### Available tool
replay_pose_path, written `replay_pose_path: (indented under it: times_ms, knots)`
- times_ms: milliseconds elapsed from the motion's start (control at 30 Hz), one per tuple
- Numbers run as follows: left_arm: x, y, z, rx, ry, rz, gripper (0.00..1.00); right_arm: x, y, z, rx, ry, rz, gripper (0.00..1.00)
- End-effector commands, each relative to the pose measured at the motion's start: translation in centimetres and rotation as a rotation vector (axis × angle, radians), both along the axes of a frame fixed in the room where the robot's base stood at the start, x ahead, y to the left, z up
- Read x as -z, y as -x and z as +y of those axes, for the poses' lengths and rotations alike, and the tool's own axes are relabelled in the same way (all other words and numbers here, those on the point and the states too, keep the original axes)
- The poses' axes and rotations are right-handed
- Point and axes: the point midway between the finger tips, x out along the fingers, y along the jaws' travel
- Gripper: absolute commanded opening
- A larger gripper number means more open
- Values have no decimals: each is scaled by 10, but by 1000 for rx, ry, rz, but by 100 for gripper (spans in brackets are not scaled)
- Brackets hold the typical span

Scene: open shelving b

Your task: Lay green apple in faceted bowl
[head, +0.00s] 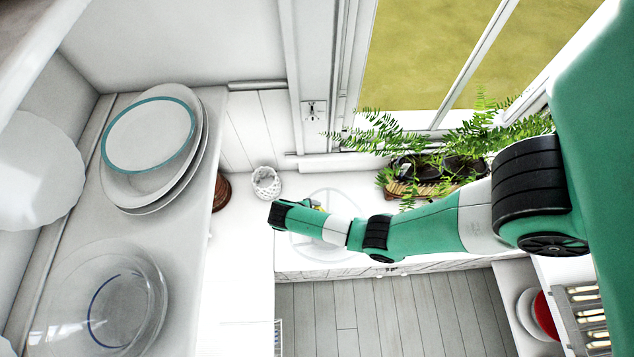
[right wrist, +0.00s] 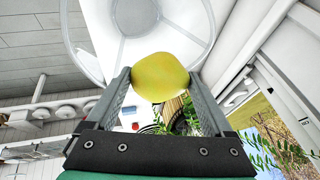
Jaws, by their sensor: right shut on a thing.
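The green apple (right wrist: 160,84), yellow-green in this light, is held between the two fingers of my right gripper (right wrist: 159,76) in the right wrist view. In the head view only a small yellowish patch (head: 318,206) shows beside my right wrist; the fingers are hidden there. A clear round bowl (head: 312,247), which looks like the faceted bowl, stands on the white counter, partly covered by my right arm. It also shows in the right wrist view (right wrist: 190,30), large, beyond the apple. The apple appears apart from it, but the height is unclear. My left gripper is not in view.
A white lattice cup (head: 266,184) stands behind the bowl, near a brown object (head: 221,191). A fern planter (head: 430,188) is by the window. Stacked plates (head: 150,140) and a glass dish (head: 105,310) fill the left shelf. The counter's front left part is clear.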

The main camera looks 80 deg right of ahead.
Motion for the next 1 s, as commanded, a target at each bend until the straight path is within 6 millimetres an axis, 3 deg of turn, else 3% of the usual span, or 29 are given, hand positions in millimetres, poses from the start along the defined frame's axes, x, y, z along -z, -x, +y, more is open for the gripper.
replay_pose_path:
  times_ms: [1000]
  knots:
    - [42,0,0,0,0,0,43,56,0,0,0,0,0,25]
